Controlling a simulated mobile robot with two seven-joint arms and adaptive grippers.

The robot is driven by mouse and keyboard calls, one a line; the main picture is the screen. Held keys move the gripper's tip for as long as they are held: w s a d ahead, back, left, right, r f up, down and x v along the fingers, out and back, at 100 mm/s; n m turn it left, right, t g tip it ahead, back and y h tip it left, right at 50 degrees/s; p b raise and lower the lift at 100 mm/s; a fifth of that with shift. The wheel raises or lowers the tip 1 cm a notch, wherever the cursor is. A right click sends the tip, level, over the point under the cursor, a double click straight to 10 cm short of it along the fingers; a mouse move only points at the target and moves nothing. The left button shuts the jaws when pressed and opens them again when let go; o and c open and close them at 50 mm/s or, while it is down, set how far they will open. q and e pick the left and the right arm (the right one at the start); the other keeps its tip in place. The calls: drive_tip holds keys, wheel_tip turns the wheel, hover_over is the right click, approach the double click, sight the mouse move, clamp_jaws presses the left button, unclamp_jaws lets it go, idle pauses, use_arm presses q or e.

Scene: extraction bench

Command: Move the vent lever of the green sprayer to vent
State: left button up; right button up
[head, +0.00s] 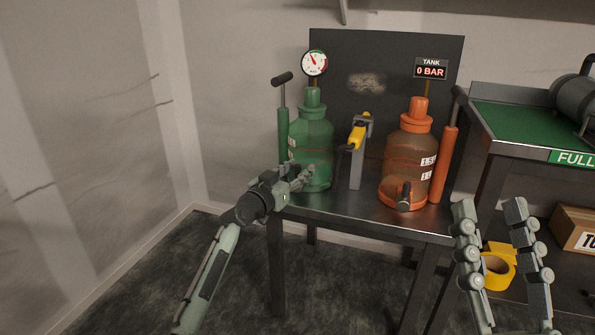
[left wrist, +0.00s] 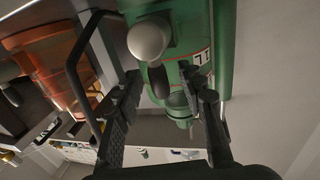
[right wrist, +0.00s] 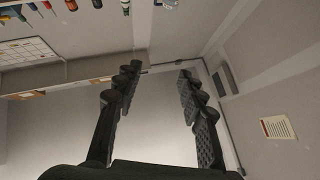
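The green sprayer (head: 312,135) stands upright at the left end of the metal bench, a pump handle on its left and a round gauge (head: 314,64) above it. My left gripper (head: 302,179) is at its lower front and hides the vent lever in the head view. In the left wrist view, a grey round knob (left wrist: 150,39) and a dark oval piece (left wrist: 158,82), seemingly the lever, show against the green body. The left fingers (left wrist: 163,85) are apart around that area; contact is not clear. My right gripper (head: 490,212) is open and empty, right of the bench front.
An orange sprayer (head: 410,155) with a front lever (head: 404,198) stands to the right, under a "0 BAR" sign (head: 431,68). A yellow-handled tool (head: 358,131) on a grey stand is between the sprayers.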

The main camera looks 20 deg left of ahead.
use_arm(q)
drive_tip(key=shift+c, duration=0.6)
clamp_jaws()
